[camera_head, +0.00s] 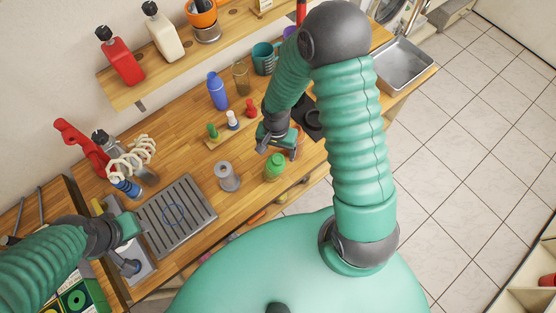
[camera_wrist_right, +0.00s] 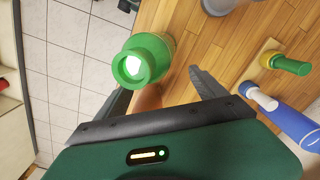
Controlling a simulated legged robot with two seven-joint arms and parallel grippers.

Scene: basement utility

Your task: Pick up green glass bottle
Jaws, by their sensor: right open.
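The green glass bottle (camera_head: 275,166) stands near the front edge of the wooden counter. In the right wrist view the green bottle (camera_wrist_right: 146,60) shows its open mouth, just beyond and between my finger lines. My right gripper (camera_head: 278,147) is open and empty, just behind and above the bottle in the head view. Its two dark fingers (camera_wrist_right: 160,88) are spread apart in the wrist view, and I see no contact clearly.
A grey spool-like object (camera_head: 227,177) stands left of the bottle. A blue bottle (camera_head: 217,90) stands farther back. A drying rack (camera_head: 176,213) is at left. The counter's front edge is close.

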